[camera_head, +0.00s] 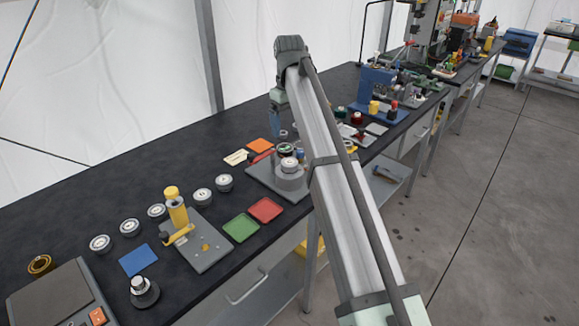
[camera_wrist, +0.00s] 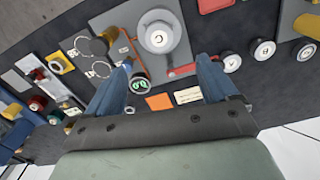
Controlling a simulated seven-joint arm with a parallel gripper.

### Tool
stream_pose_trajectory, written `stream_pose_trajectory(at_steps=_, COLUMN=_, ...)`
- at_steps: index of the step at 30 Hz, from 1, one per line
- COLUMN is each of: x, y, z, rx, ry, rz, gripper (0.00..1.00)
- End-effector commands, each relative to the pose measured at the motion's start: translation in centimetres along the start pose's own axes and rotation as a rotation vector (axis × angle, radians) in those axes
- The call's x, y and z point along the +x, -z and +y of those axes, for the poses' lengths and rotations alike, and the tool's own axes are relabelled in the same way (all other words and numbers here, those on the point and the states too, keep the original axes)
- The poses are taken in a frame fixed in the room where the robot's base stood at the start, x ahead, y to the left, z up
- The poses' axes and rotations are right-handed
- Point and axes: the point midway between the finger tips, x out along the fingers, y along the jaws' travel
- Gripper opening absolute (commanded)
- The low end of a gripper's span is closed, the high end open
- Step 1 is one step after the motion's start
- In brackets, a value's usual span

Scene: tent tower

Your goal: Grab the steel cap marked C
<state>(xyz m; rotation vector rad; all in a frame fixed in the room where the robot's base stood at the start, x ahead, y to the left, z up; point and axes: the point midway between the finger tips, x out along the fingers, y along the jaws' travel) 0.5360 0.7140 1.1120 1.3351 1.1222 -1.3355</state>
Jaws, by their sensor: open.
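A row of steel caps with dark rims and pale marked tops runs along the bench in the head view, among them caps at the right end (camera_head: 224,183), beside it (camera_head: 203,196) and at the left (camera_head: 99,243). Some show at the right of the wrist view (camera_wrist: 231,62), (camera_wrist: 263,50). Their letters are too small to read, so I cannot tell which is C. My gripper (camera_wrist: 165,62) is open and empty, its blue fingers above the bench beside a grey fixture.
A large steel cylinder (camera_wrist: 160,32) stands on the grey fixture. A dark round piece with green marks (camera_wrist: 139,83) lies near the left finger. A yellow press (camera_head: 177,208) stands in front of the caps. Green (camera_head: 241,228) and red (camera_head: 265,210) mats lie at the front edge.

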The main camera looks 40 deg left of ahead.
Motion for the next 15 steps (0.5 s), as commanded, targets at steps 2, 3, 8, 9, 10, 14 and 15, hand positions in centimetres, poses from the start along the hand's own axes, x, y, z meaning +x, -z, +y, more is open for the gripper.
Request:
stream_pose_trajectory(at_steps=2, x=0.9, y=-0.1, z=0.0, rx=0.0, ry=0.0, rz=-0.001, gripper=0.86)
stream_pose_trajectory(at_steps=3, x=1.4, y=-0.1, z=0.0, rx=0.001, ry=0.0, rz=-0.001, gripper=0.86)
stream_pose_trajectory(at_steps=8, x=3.9, y=-0.2, z=0.0, rx=0.001, ry=0.001, rz=-0.001, gripper=0.86)
stream_pose_trajectory(at_steps=9, x=4.7, y=-0.2, z=0.0, rx=0.001, ry=0.001, rz=-0.001, gripper=0.86)
stream_pose_trajectory(at_steps=10, x=5.2, y=-0.2, z=0.0, rx=0.001, ry=0.001, rz=-0.002, gripper=0.86)
stream_pose_trajectory(at_steps=14, x=7.2, y=-0.1, z=0.0, rx=0.002, ry=0.0, rz=-0.001, gripper=0.86)
stream_pose_trajectory(at_steps=15, x=7.6, y=-0.1, z=0.1, rx=0.002, ry=0.0, rz=-0.001, gripper=0.86)
